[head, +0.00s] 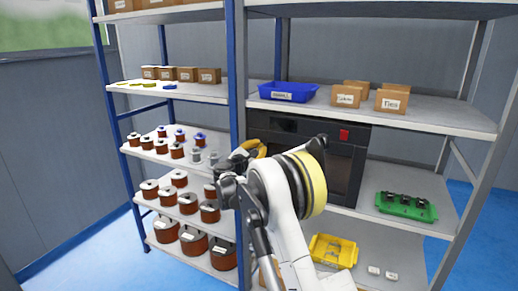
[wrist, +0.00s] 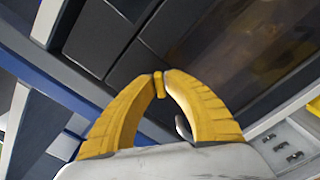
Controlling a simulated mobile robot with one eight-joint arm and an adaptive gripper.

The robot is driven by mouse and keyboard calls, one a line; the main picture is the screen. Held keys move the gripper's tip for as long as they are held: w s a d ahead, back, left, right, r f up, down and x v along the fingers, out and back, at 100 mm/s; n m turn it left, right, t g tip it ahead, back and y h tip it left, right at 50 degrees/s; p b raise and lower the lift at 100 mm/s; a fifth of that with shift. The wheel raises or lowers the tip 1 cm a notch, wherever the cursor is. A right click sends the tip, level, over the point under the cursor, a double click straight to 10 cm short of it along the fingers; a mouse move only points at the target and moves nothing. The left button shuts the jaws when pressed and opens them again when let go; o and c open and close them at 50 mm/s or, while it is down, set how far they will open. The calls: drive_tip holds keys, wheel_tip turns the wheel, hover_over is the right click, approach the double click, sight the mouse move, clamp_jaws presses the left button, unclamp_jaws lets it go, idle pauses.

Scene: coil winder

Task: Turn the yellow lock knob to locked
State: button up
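The dark winder machine (head: 345,172) stands on the right shelf unit, with a red part on its top right front. In the wrist view its dark panelled front (wrist: 105,38) fills much of the picture. My gripper (wrist: 159,84) has yellow fingers that arch together in front of these panels. A small upright yellow piece, which looks like the lock knob (wrist: 158,86), sits between the fingertips, which appear to touch it on both sides. In the head view my arm hides the knob, and only part of my yellow gripper (head: 254,148) shows at the machine's left edge.
A blue shelf post (head: 237,70) stands close left of my gripper. Copper spools (head: 188,203) fill the left shelves. A blue bin (head: 288,92) and small boxes sit above the machine. A green tray (head: 406,207) is at right, a yellow bin (head: 333,250) below.

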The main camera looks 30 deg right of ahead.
clamp_jaws()
drive_tip(key=shift+m, duration=0.3)
drive_tip(key=m+p, duration=0.1)
drive_tip(key=m, duration=0.3)
drive_tip(key=shift+r+m, duration=0.1)
drive_tip(key=shift+m, duration=0.2)
drive_tip(key=m, duration=0.5)
drive_tip(key=shift+p, duration=0.4)
drive_tip(key=o, duration=0.6)
unclamp_jaws()
drive_tip(key=shift+o, duration=0.2)
